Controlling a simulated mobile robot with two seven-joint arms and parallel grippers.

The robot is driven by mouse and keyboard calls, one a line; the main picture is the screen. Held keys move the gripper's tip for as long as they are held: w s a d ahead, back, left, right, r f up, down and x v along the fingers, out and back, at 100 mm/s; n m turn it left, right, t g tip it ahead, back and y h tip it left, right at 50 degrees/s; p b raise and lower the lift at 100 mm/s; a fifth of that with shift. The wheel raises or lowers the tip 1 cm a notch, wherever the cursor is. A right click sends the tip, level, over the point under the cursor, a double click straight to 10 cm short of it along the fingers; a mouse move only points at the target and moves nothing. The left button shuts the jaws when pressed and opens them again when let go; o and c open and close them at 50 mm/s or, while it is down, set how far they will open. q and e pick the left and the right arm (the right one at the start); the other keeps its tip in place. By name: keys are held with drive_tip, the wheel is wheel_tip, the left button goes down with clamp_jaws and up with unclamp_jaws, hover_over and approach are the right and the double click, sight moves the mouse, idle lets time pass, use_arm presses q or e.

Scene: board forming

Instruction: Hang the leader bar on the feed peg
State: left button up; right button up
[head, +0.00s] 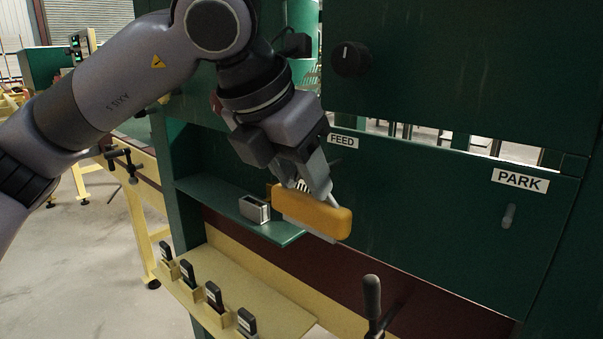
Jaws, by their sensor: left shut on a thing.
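My left gripper (309,190) is shut on the leader bar (325,217), an orange-yellow bar with a pale strip along its lower edge. The bar is held in front of the green machine panel, below and left of the FEED label (343,141). The feed peg cannot be made out; my left gripper and arm cover part of the panel near that label. The park peg (508,216) is bare, under the PARK label (519,180) at the right. My right gripper is not in view.
A green shelf (212,201) with a small silver-grey block (255,209) lies behind and left of the bar. Below are a cream rack (281,315) of several dark-handled tools and an upright dark handle (372,296). A black knob (350,59) is above. The panel between the labels is clear.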

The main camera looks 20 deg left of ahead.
use_arm(q)
drive_tip(key=shift+w+d+f, duration=0.1)
drive_tip(key=shift+w+d, duration=0.15)
drive_tip(key=shift+w, duration=0.45)
drive_tip(key=shift+w+d, duration=0.25)
drive_tip(key=shift+w, duration=0.45)
idle(0.9)
drive_tip(key=shift+w+d+f, duration=0.15)
drive_tip(key=shift+w+f, duration=0.2)
drive_tip(key=shift+w, duration=0.1)
idle(0.7)
drive_tip(key=shift+w+f+b, duration=0.15)
drive_tip(key=shift+f+b, duration=0.25)
idle(1.0)
drive_tip(key=o, duration=1.3)
